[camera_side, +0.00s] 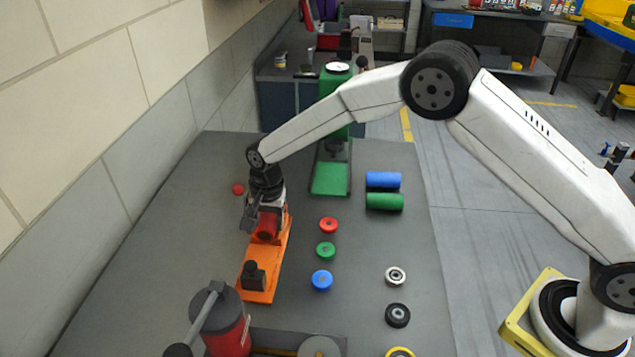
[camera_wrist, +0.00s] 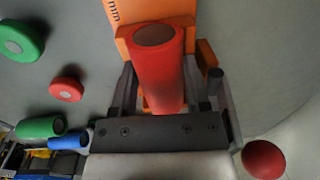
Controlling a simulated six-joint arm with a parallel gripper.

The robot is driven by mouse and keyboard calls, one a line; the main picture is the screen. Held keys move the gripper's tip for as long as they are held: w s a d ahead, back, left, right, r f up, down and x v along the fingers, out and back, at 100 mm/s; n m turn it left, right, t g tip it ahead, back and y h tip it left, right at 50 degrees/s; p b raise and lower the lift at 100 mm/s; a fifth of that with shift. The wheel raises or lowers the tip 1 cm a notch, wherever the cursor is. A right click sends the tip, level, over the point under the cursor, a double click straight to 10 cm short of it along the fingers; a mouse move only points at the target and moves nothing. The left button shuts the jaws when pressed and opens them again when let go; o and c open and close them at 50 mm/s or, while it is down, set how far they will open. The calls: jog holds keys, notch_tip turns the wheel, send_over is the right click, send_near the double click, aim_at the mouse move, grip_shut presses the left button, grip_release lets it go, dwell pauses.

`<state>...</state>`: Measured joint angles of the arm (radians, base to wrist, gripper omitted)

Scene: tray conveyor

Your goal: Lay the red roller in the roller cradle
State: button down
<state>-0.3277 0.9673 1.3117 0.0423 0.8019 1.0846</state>
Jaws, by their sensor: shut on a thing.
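The red roller (camera_side: 267,227) is between the fingers of my gripper (camera_side: 262,207), with one round end facing the side camera. In the wrist view the red roller (camera_wrist: 158,75) lies between the two fingers of my gripper (camera_wrist: 170,82), which is shut on it. An orange stand (camera_side: 258,278), which looks like the roller cradle, is under and around the roller. Its orange plate and an upright part (camera_wrist: 207,53) show beside the roller in the wrist view. Whether the roller touches the stand is hidden.
A black knobbed block (camera_side: 253,275) is on the stand's near end. Blue (camera_side: 383,180) and green (camera_side: 384,201) rollers lie to the right. A red ball (camera_side: 238,189) is left; a green press (camera_side: 331,178) stands behind.

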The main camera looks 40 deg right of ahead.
grip_release()
jog(key=shift+r, duration=0.1)
jog(key=shift+s+d+r, duration=0.1)
jog(key=shift+r, duration=1.85)
jog(key=shift+s+d+r, duration=0.1)
jog(key=shift+r, duration=1.85)
jog(key=shift+d, duration=0.15)
jog(key=shift+s+d+r, duration=0.15)
jog(key=shift+s+d, duration=0.15)
jog(key=shift+d, duration=0.2)
jog(key=s+d+n+t, duration=0.1)
jog(key=s+d+n, duration=0.3)
jog(key=s+d, duration=0.4)
jog(key=s+d+r+n+t, duration=0.1)
jog(key=s+d+n, duration=0.4)
jog(key=s+d, duration=0.4)
jog(key=s, duration=0.7)
jog(key=shift+s+h, duration=0.2)
jog(key=shift+h, duration=0.1)
